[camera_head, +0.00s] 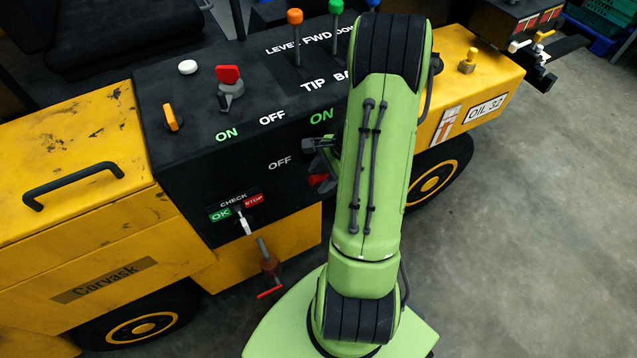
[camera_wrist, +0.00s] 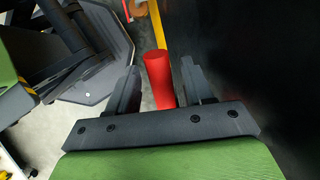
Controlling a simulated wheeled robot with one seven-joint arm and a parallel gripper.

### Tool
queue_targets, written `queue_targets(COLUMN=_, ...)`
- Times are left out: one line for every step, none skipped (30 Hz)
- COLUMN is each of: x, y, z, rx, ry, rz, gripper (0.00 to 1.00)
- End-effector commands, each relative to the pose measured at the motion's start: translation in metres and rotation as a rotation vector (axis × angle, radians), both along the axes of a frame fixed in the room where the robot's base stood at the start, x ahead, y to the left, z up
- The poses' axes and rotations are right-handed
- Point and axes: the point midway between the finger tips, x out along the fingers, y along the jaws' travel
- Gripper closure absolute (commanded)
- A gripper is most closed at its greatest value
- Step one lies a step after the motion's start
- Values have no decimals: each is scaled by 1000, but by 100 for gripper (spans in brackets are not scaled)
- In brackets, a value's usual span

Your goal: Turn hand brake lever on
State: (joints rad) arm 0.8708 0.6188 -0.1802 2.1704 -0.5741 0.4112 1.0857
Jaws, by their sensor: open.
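A red lever handle (camera_wrist: 158,78) shows in the wrist view between the two dark fingers of my gripper (camera_wrist: 160,83). The fingers are open, one on each side of it, and a gap shows at the left finger. In the head view a red lever part (camera_head: 319,180) shows on the black front panel beside ON and OFF labels, partly hidden by my green arm. My gripper (camera_head: 322,148) is also mostly hidden there. No brake label is readable, so I cannot confirm that this is the hand brake lever.
The yellow vehicle's black console (camera_head: 180,130) carries a red-topped switch (camera_head: 229,80), an orange knob (camera_head: 172,117) and upright levers with orange (camera_head: 295,17) and green tops. A CHECK lever (camera_head: 244,222) and a red-handled valve (camera_head: 268,265) sit lower. Floor (camera_head: 540,220) at right is clear.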

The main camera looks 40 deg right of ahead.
Motion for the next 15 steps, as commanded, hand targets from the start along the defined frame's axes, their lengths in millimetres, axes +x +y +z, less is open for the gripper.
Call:
queue_targets(x=2, y=3, z=-9, rx=1, ry=0, rz=1, gripper=49)
queue_targets(x=3, y=4, z=-12, rx=1, ry=1, rz=2, gripper=49)
queue_targets(x=4, y=5, z=-14, rx=1, ry=0, rz=1, gripper=49)
queue_targets(x=5, y=5, z=-15, rx=1, ry=-1, rz=1, gripper=49)
queue_targets(x=5, y=5, z=-16, rx=-1, ry=-1, rz=1, gripper=49)
queue_targets(x=6, y=6, z=-17, rx=0, ry=-1, rz=0, gripper=49)
queue_targets(x=6, y=6, z=-17, rx=0, ry=-1, rz=0, gripper=49)
queue_targets(x=6, y=6, z=-17, rx=0, ry=-1, rz=0, gripper=49)
queue_targets(x=6, y=6, z=-16, rx=0, ry=-1, rz=0, gripper=49)
queue_targets(x=6, y=6, z=-16, rx=0, ry=-1, rz=0, gripper=49)
queue_targets(x=6, y=6, z=-16, rx=0, ry=-1, rz=0, gripper=49)
queue_targets(x=6, y=6, z=-16, rx=-1, ry=-1, rz=1, gripper=49)
queue_targets(x=6, y=6, z=-16, rx=0, ry=-1, rz=0, gripper=54)
queue_targets(x=5, y=6, z=-16, rx=0, ry=-1, rz=0, gripper=58)
queue_targets(x=5, y=6, z=-16, rx=-1, ry=-1, rz=1, gripper=65)
